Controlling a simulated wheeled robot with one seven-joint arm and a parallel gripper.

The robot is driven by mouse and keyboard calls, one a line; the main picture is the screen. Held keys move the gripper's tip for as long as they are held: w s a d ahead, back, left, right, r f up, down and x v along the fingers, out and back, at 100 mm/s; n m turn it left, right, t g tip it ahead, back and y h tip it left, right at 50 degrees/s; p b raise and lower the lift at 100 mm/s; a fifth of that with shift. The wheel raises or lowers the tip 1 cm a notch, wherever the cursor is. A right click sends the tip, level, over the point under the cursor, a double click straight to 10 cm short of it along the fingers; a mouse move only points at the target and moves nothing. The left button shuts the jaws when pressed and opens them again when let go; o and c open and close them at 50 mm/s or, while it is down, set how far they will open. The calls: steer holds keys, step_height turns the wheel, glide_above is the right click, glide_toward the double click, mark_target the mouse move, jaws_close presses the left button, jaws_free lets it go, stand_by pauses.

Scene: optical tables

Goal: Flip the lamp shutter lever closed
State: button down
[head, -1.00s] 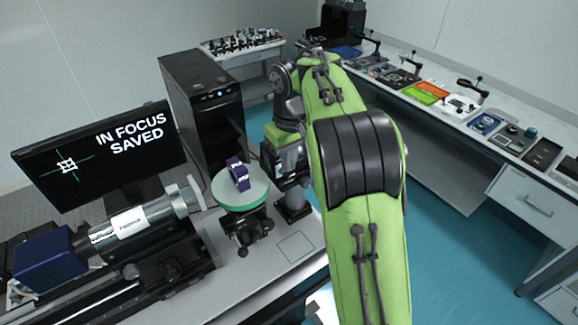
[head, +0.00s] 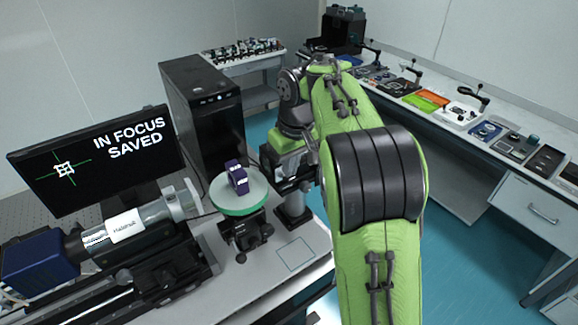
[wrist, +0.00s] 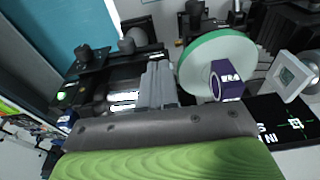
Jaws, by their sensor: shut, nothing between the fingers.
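The green-rimmed stage (head: 238,208) carries a purple block (head: 237,179). A monitor (head: 95,158) reading "IN FOCUS SAVED" and a horizontal optical tube (head: 127,228) stand at left. A black computer tower (head: 203,120) is behind. A long side bench (head: 455,128) with trays lies right, across clear blue floor.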

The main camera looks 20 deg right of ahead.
mark_target(292, 180)
steer(key=shift+s+d+f+t+b, duration=0.1)
steer(key=shift+s+f+t+b, duration=0.35)
steer(key=shift+b, duration=0.75)
steer(key=shift+s+d+f+t+y+b, duration=0.1)
steer(key=shift+s+f+t+y+b, duration=0.25)
steer(key=shift+t+b, duration=1.45)
steer(key=shift+s+d+f+t+y+b, duration=0.1)
steer(key=shift+f+t+y+b, duration=0.25)
steer(key=shift+b, duration=2.75)
steer(key=shift+s+d+f+t+y+b, duration=0.1)
steer(key=shift+s+f+t+y+b, duration=0.3)
steer(key=shift+t+b, duration=1.45)
steer(key=shift+w+a+r+g+b, duration=0.15)
steer(key=shift+w+r+g+b, duration=0.05)
steer(key=shift+w+g+b, duration=0.4)
steer(key=shift+s, duration=0.1)
